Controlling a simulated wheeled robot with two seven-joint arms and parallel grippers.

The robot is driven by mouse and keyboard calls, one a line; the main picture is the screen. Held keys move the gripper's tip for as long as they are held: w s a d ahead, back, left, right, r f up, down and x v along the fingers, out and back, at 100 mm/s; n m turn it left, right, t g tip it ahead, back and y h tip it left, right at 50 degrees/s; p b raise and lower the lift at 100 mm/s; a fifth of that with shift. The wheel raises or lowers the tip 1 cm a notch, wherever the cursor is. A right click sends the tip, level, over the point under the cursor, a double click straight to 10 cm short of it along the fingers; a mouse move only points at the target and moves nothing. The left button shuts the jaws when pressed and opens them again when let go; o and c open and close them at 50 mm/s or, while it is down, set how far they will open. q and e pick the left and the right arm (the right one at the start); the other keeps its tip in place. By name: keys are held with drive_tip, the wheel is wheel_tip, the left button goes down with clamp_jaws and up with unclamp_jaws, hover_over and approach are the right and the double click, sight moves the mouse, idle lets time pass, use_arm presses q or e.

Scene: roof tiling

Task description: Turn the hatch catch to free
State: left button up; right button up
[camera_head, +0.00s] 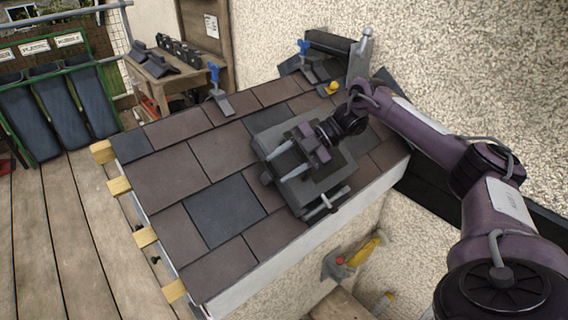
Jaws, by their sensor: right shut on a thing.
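The dark grey roof hatch (333,182) lies in the tiled roof slope near its right edge. My right gripper (275,167) is over the left part of the hatch, its two pale fingers pointing left and down. It is shut on a small part at the hatch, which the fingers mostly hide; I cannot tell its shape or turn. A T-shaped metal bar (325,205) sits at the hatch's front edge, apart from the fingers. I cannot tell which of these parts is the catch. My left gripper is out of view.
Brown and grey tiles (173,178) surround the hatch. Blue-handled tools (216,85) and a yellow item (332,88) stand on the upper roof. A rough wall (460,60) rises behind. Wooden batten ends (146,236) stick out at left. A workbench (165,66) stands at the back.

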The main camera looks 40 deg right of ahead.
sight(301, 162)
drive_tip(key=o, duration=1)
drive_tip(key=shift+d+r, duration=0.2)
drive_tip(key=shift+d, duration=0.2)
drive_tip(key=p+v, duration=0.1)
drive_tip(key=v, duration=0.3)
drive_tip(key=shift+s+r, duration=0.1)
drive_tip(key=shift+r, duration=0.15)
drive_tip(key=shift+s+d+r+p, duration=0.25)
drive_tip(key=shift+d+p, duration=0.15)
drive_tip(key=shift+d, duration=0.1)
drive_tip(key=shift+s+d+r+p, duration=0.1)
drive_tip(key=shift+d+r+p, duration=0.1)
drive_tip(key=shift+d+p, duration=0.35)
drive_tip(key=shift+d, duration=0.1)
